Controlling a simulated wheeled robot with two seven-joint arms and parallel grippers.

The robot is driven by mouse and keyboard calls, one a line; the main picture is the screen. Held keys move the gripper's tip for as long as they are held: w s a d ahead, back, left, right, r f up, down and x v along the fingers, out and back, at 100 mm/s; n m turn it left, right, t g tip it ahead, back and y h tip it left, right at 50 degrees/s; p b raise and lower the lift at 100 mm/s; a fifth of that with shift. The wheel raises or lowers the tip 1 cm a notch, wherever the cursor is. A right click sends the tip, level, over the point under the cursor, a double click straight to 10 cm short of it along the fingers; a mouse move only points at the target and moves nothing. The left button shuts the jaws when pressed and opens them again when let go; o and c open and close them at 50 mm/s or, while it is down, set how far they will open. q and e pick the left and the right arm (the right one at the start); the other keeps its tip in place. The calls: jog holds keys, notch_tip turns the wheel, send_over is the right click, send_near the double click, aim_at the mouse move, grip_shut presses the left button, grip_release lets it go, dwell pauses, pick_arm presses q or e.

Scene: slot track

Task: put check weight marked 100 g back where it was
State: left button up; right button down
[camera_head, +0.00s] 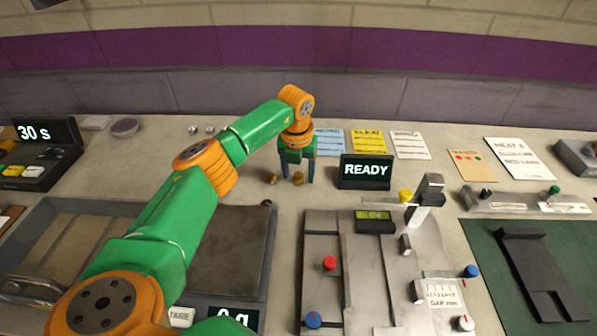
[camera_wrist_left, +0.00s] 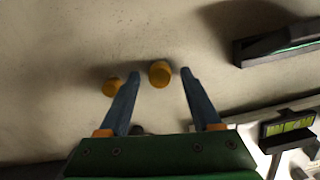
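Two brass check weights stand on the bench left of the READY display; their markings are too small to read. The larger brass weight (camera_head: 299,178) is just below and between the fingers of my left gripper (camera_head: 298,172), and it also shows in the left wrist view (camera_wrist_left: 160,74). The smaller brass weight (camera_head: 271,177) stands just left of the fingers, and in the left wrist view it is beside the left finger (camera_wrist_left: 111,86). My left gripper is open, pointing down, with a gap around the larger weight. A scale (camera_head: 233,250) reading 0 g is partly hidden by my left arm. My right gripper is not in view.
The READY display (camera_head: 366,171) stands right of the gripper. Paper cards (camera_head: 369,141) lie behind it. A metal slot track fixture (camera_head: 325,280) with coloured knobs fills the front middle. Two small silver pieces (camera_head: 202,129) stand at the back left. Bare bench lies between scale and cards.

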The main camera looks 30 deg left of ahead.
pick_arm(q)
notch_tip(320, 180, up, 12)
jog(key=s, duration=0.1)
jog(key=shift+s+d+r+b, duration=0.15)
jog(key=shift+d+b, duration=0.15)
dwell(0.3)
